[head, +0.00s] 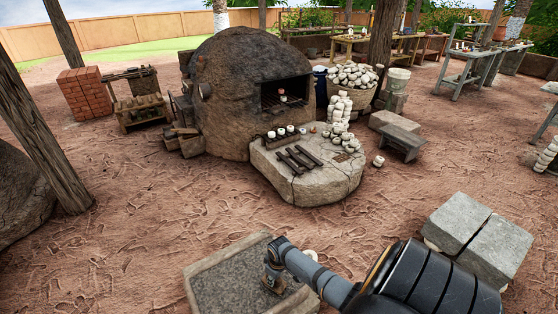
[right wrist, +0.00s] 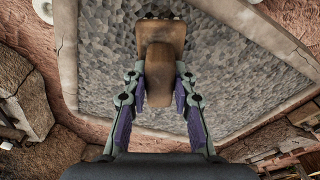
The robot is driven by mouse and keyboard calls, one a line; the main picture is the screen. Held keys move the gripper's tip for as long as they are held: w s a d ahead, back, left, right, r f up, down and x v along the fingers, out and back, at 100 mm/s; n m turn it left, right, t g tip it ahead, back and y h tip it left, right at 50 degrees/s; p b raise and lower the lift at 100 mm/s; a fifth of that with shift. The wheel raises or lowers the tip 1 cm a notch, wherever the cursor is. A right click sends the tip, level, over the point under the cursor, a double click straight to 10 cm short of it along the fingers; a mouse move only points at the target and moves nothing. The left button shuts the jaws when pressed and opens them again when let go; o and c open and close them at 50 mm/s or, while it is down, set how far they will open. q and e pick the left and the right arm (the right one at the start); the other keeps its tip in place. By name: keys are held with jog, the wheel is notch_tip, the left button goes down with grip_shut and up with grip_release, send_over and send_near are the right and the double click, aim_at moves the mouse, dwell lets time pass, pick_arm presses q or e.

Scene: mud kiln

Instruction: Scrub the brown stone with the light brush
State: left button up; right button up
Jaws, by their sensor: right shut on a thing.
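My right gripper (head: 273,276) reaches down over a shallow, light-rimmed stone basin (head: 196,284) with a grey pebbled floor. In the right wrist view the right gripper (right wrist: 159,82) is shut on a brown wooden piece, which looks like the brush (right wrist: 161,58). Its narrow part lies between the fingers and its wider block points away from me over the basin floor. Its underside is hidden, and I cannot tell whether it touches anything. I cannot single out the brown stone in either view. My left gripper is not in view.
Two grey stone blocks (head: 480,233) stand right of my right arm. A round stone slab (head: 308,184) with white pots and dark bars lies ahead, before the domed mud kiln (head: 225,95). A wooden post (head: 45,140) stands left. Bare earth lies between.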

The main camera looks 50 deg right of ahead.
jog(key=shift+w+a+p, duration=0.1)
jog(key=shift+w+a, duration=0.15)
jog(key=shift+a, duration=0.45)
jog(key=shift+w+a+p, duration=0.15)
jog(key=shift+w+a, duration=0.15)
jog(key=shift+a, duration=0.45)
jog(key=shift+w+a+p, duration=0.1)
jog(key=shift+w+a, duration=0.15)
jog(key=shift+a, duration=0.45)
jog(key=shift+w+a, duration=0.2)
jog(key=shift+a, duration=0.3)
jog(key=shift+w+a, duration=0.2)
jog(key=shift+a, duration=0.25)
jog(key=shift+w+a+p, duration=0.1)
jog(key=shift+w+a, duration=0.2)
jog(key=shift+a, duration=0.55)
jog(key=shift+w+a+p, duration=0.15)
jog(key=shift+w+a, duration=0.2)
jog(key=shift+a, duration=0.45)
jog(key=shift+w+a+p, duration=0.1)
jog(key=shift+w+a, duration=0.2)
jog(key=shift+a, duration=0.55)
jog(key=shift+w+a, duration=0.4)
jog(key=shift+a, duration=0.45)
jog(key=shift+a, duration=0.1)
